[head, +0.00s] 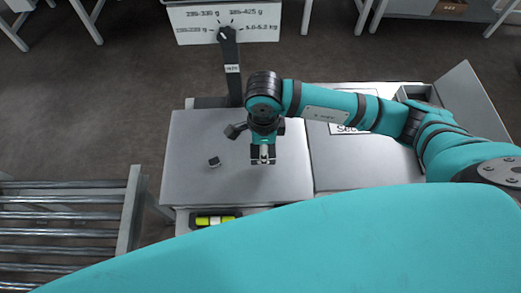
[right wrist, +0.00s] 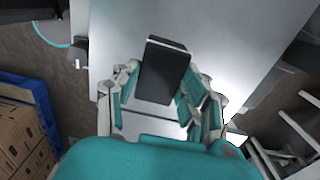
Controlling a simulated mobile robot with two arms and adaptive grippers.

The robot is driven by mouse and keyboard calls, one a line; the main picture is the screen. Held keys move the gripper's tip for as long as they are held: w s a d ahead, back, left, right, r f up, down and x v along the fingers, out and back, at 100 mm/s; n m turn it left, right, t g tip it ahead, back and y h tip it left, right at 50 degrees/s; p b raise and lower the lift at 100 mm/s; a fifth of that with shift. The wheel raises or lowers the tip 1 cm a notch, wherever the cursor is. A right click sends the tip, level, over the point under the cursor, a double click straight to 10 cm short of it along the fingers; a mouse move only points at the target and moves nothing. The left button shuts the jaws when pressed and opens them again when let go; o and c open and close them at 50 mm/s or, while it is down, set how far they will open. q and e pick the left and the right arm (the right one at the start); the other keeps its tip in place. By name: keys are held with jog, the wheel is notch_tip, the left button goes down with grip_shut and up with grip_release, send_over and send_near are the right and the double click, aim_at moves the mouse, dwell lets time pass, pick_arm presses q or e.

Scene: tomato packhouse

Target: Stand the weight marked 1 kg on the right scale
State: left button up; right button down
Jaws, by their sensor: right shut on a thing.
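My right gripper (head: 263,158) is over the left part of the grey metal worktop (head: 190,135), pointing down. In the right wrist view my right gripper (right wrist: 165,105) is shut on a dark rectangular block (right wrist: 163,70), held between its fingers. No marking can be read on the block, so I cannot tell whether it is the 1 kg weight. A smaller dark block (head: 214,161) lies on the worktop to the left of the gripper. I cannot make out a right scale for certain. My left gripper is not in view.
A dark post with a selector knob (head: 228,38) stands behind the worktop, before a white sign (head: 190,22) with weight ranges. A roller conveyor (head: 60,215) is at left. A yellow-green item (head: 215,220) lies at the front edge. A partly hidden label (head: 345,128) is at right.

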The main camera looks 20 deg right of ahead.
jog(key=shift+w+a+r, duration=0.1)
jog(key=shift+w+a, duration=0.25)
jog(key=shift+f+p, duration=0.3)
jog(key=shift+f, duration=1.5)
jog(key=shift+f, duration=0.15)
jog(key=c, duration=0.7)
grip_release()
jog(key=shift+s+d, duration=0.1)
notch_tip(320, 180, up, 12)
jog(key=shift+r+b, duration=0.1)
jog(key=shift+b, duration=0.35)
